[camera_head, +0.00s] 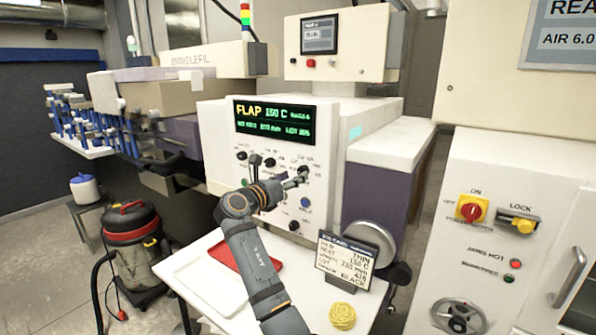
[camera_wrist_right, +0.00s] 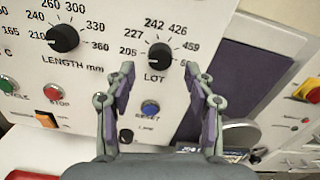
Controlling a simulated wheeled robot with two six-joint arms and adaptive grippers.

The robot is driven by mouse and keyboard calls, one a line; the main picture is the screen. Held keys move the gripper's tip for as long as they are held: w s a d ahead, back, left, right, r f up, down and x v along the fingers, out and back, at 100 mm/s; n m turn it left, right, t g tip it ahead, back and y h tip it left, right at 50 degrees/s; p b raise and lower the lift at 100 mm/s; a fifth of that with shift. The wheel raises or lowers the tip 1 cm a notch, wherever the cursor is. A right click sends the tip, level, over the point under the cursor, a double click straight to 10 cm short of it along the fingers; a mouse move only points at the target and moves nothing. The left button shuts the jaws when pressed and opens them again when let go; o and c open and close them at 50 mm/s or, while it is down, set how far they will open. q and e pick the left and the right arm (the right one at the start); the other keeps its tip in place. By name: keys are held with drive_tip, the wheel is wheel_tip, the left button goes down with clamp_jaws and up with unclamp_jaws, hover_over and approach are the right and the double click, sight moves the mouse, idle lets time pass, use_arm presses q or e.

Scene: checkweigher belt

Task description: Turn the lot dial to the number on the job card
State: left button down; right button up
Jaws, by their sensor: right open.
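The black lot dial (camera_wrist_right: 158,61) is on the white panel, with printed numbers including 227, 242, 426 and 459 around it. I cannot clearly tell its pointer direction. My right gripper (camera_wrist_right: 160,76) is open, its fingers apart to the left and right of the dial in the picture; contact is not clear. In the head view my right gripper (camera_head: 297,181) is at the panel's right side and partly hides the dial. The job card (camera_head: 345,262) stands upright on the white table; its lot number is small and hard to read. My left gripper is out of view.
The length knob (camera_wrist_right: 63,38) is left of the lot dial, and a blue reset button (camera_wrist_right: 150,108) is below it. A green-lettered display (camera_head: 273,121) is above the knobs. A red tray (camera_head: 262,278) and yellow coil (camera_head: 342,316) are on the table.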

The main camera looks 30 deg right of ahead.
sight(301, 172)
drive_tip(key=x, duration=0.3)
drive_tip(key=shift+w+d, duration=0.1)
drive_tip(key=shift+d, duration=0.05)
clamp_jaws()
